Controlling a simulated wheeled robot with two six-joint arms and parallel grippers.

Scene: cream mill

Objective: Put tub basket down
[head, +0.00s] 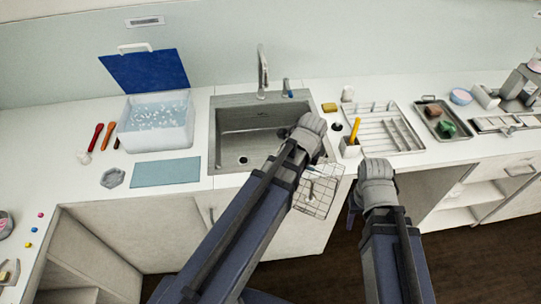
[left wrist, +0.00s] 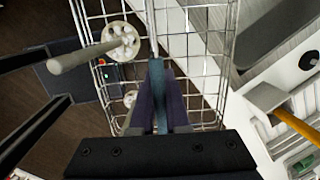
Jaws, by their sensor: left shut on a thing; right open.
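The wire tub basket (head: 324,190) hangs from my left gripper (head: 309,128), in front of the counter's front edge at the sink's right. In the left wrist view the shut fingers (left wrist: 159,80) hold its middle bar or handle, and the wire grid (left wrist: 207,70) spreads around them. A white piece with a round, holed head and a handle (left wrist: 122,40) shows in the basket, with a second pale round piece (left wrist: 130,98). My right gripper (head: 376,172) is open, low in front of the counter; its fingers are hard to make out. A clear tub (head: 128,142) with water and white bits stands left of the sink, blue lid (head: 145,70) raised.
The sink (head: 228,140) looks empty. A blue mat (head: 165,172) lies before the tub.

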